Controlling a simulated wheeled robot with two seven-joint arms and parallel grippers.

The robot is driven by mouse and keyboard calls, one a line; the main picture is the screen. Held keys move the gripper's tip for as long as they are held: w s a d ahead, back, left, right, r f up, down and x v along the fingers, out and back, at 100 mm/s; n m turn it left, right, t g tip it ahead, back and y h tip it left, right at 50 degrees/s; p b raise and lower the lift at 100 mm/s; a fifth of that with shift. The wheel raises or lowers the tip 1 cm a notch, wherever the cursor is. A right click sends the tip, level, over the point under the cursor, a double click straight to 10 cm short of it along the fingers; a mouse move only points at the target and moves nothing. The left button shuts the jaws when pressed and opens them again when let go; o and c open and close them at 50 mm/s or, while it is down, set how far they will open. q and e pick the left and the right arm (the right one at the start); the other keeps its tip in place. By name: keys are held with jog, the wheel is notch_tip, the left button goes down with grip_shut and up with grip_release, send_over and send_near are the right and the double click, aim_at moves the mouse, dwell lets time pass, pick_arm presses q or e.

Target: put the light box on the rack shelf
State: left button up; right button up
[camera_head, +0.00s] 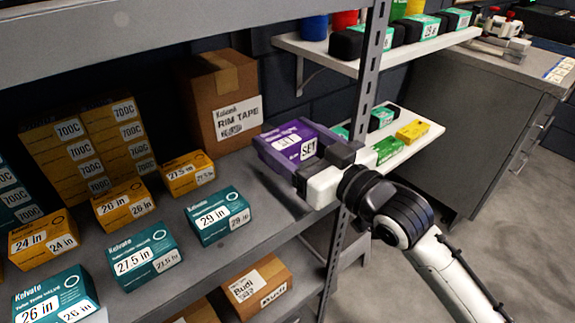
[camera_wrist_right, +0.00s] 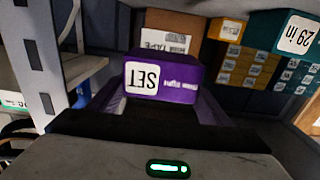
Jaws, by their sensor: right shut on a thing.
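The light box is a purple box (camera_head: 284,141) with a white "SET" label, at the right end of the rack shelf (camera_head: 262,207). My right gripper (camera_head: 316,165) is shut on it from the right, beside the rack post. The purple box also shows in the right wrist view (camera_wrist_right: 178,80), between the fingers with its SET label towards the camera. It is over the shelf's edge area; I cannot tell whether its underside touches the shelf. My left gripper is not in view.
A brown rim tape box (camera_head: 220,98) stands behind the purple box. Teal boxes (camera_head: 218,215) and orange boxes (camera_head: 187,172) stand to the left. The perforated rack post (camera_head: 370,75) is close to my right gripper. Small white shelves (camera_head: 405,150) are at the right.

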notch_tip(320, 180, down, 2)
jog(key=shift+w+f, duration=0.1)
jog(key=shift+f, duration=0.15)
notch_tip(320, 180, down, 4)
jog(key=shift+b, duration=0.55)
jog(key=shift+w+a+f, duration=0.15)
jog(key=shift+f, duration=0.1)
jog(key=o, duration=0.8)
jog(key=shift+f, duration=0.15)
jog(key=v, duration=1.2)
